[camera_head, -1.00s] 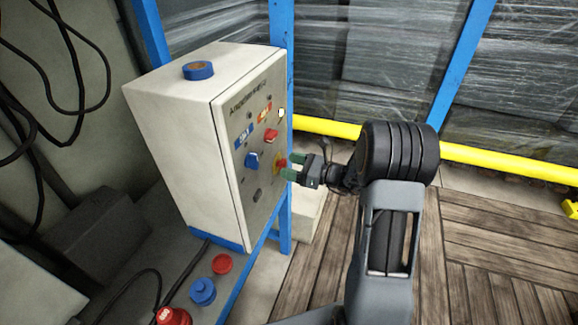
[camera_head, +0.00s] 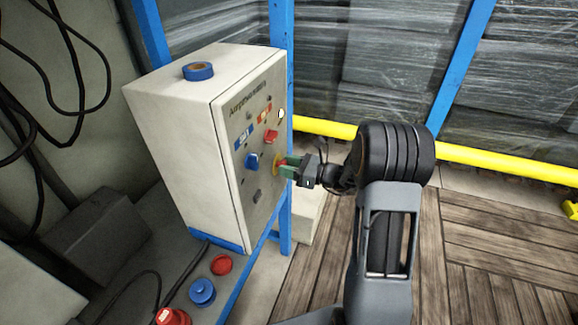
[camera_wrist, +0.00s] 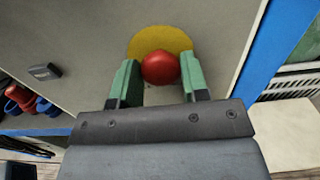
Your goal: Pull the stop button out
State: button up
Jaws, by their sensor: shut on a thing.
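The red stop button (camera_wrist: 160,69) sits in front of a round yellow plate (camera_wrist: 158,39) on the panel of the light grey control box (camera_head: 170,125). My gripper (camera_head: 284,166) reaches the panel from the right. In the wrist view, its two green fingers (camera_wrist: 161,80) stand on either side of the button's red head and are shut on it. In the head view the fingers largely cover the button. Whether the button is pressed in or out cannot be told.
The panel also carries a blue knob (camera_head: 252,161) and a red knob (camera_head: 270,136) close by. A blue tape roll (camera_head: 198,71) lies on the box. A blue post (camera_head: 282,30) stands behind it. A yellow rail (camera_head: 490,159) runs behind my arm. Loose caps (camera_head: 202,291) lie below.

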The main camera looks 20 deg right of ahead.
grip_shut()
jog(key=shift+s+d, duration=0.35)
jog(key=o, duration=0.9)
grip_release()
jog(key=shift+d, duration=0.1)
jog(key=shift+s, duration=0.1)
jog(key=p+v, duration=0.1)
jog(key=v, duration=1.2)
jog(key=shift+s+d+p, duration=0.2)
jog(key=shift+d+p, duration=0.15)
